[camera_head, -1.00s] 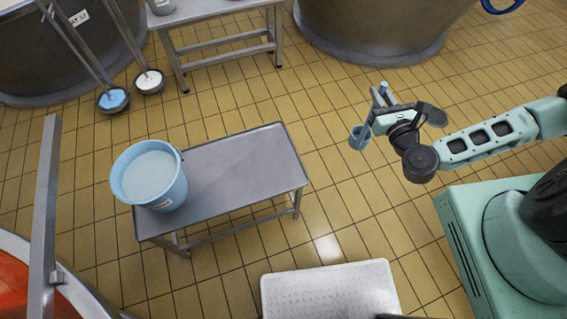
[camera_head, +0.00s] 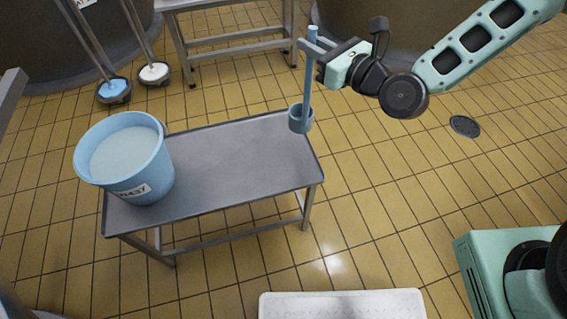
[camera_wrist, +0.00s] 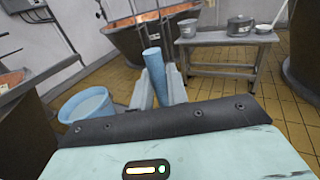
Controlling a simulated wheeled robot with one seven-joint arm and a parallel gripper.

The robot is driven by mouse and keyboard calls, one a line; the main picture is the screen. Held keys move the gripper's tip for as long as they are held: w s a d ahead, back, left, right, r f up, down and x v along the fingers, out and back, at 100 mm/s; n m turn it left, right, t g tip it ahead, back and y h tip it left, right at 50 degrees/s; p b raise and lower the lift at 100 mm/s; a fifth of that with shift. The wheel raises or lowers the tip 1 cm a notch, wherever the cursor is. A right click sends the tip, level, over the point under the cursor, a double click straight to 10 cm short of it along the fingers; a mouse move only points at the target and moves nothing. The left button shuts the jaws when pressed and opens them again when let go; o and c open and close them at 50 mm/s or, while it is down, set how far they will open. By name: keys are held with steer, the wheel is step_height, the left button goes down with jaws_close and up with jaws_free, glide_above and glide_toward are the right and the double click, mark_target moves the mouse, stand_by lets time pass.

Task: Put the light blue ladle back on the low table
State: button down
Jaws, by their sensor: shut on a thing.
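The light blue ladle (camera_head: 308,85) hangs upright with its cup at the bottom, in front of the far right corner of the low table as seen in the head view. I cannot tell whether the cup touches the table. My gripper (camera_head: 311,52) is shut on its handle near the top. In the wrist view the handle top (camera_wrist: 153,58) stands between the fingers of my gripper (camera_wrist: 159,88); the cup is hidden there. The low grey metal table (camera_head: 240,165) has a bare top to the right of the bucket.
A light blue bucket (camera_head: 128,165) of pale liquid stands at the table's left end. It also shows in the wrist view (camera_wrist: 85,108). A white perforated step (camera_head: 342,306) lies at the front. Another metal table (camera_wrist: 222,40) with pots stands behind. Copper vats are further back.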

steer(key=s+a+n+g+y+b, duration=0.1)
steer(key=s+a+b, duration=0.1)
steer(key=a, duration=0.3)
step_height(320, 180, down, 10)
steer(key=b, duration=0.2)
steer(key=shift+s+d+b, duration=0.15)
steer(key=shift+d+b, duration=0.05)
steer(key=shift+b, duration=0.15)
steer(key=shift+f, duration=0.15)
steer(key=c, duration=1.4)
jaws_free()
steer(key=shift+r, duration=0.2)
